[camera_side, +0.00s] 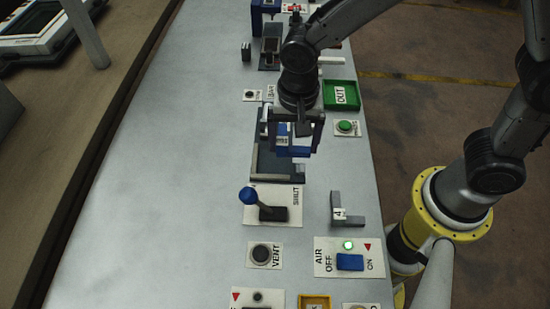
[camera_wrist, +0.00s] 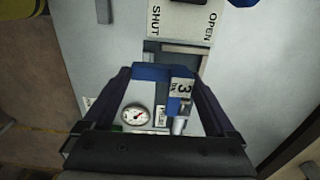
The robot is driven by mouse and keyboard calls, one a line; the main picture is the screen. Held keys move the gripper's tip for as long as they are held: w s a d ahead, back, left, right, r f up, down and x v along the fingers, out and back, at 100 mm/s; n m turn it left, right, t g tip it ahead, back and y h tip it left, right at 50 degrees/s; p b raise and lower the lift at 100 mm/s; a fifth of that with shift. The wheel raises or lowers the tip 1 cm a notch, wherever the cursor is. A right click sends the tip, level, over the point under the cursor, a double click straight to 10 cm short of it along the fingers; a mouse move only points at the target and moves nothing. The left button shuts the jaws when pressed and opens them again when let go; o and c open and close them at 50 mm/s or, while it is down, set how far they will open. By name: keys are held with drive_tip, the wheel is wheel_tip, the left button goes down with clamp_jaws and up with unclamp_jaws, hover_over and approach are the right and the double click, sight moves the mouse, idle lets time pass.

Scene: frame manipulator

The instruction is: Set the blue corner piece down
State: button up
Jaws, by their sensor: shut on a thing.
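My gripper (camera_side: 294,142) is shut on the blue corner piece (camera_side: 282,134), over the dark frame fixture (camera_side: 262,163). In the wrist view the blue corner piece (camera_wrist: 152,72) spans between my two fingertips (camera_wrist: 162,78). One arm of it points back toward my palm and carries a white label with a 3. The dark fixture (camera_wrist: 185,50) shows just beyond it. My fingers and the piece hide part of the fixture, and I cannot tell whether the piece touches it.
A blue-knobbed lever (camera_side: 249,196) on the SHUT plate stands just in front of the fixture. A grey corner piece marked 4 (camera_side: 358,217) lies to the right. A green OUT tray (camera_side: 340,95) is behind right. The bench's left side is clear.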

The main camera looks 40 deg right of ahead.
drive_tip(key=w+f, duration=0.1)
drive_tip(key=w+a+f, duration=0.1)
drive_tip(key=f, duration=0.1)
drive_tip(key=w+a+f, duration=0.1)
drive_tip(key=f, duration=0.1)
drive_tip(key=shift+w+f, duration=0.15)
drive_tip(key=shift+w, duration=0.2)
drive_tip(key=shift+f, duration=1.5)
drive_tip(key=shift+f, duration=0.1)
drive_tip(key=o, duration=1.1)
drive_tip(key=shift+c, duration=0.2)
